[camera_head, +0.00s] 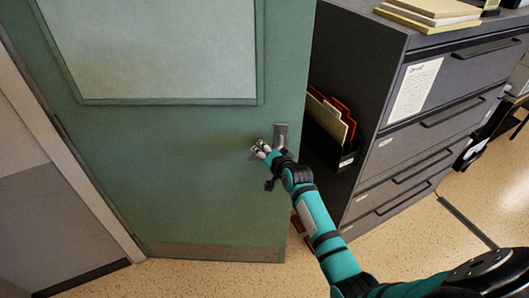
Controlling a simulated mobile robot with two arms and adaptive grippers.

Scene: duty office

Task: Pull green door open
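The green door (190,180) fills the left and middle of the head view, with a pale window panel in its upper part. Its left edge meets a light door frame, and no frame shows along its right edge. A grey metal handle plate (281,135) sits near that right edge. My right gripper (259,148) is at the handle, with its pale fingertips just left of the plate, close to the door face. The fingers and wrist hide part of the handle, so I cannot tell whether they grip it. My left gripper is not in view.
A dark grey drawer cabinet (352,62) stands right of the door's free edge, with folders (328,115) in a black holder on its side. Yellowish books (430,12) lie on top.

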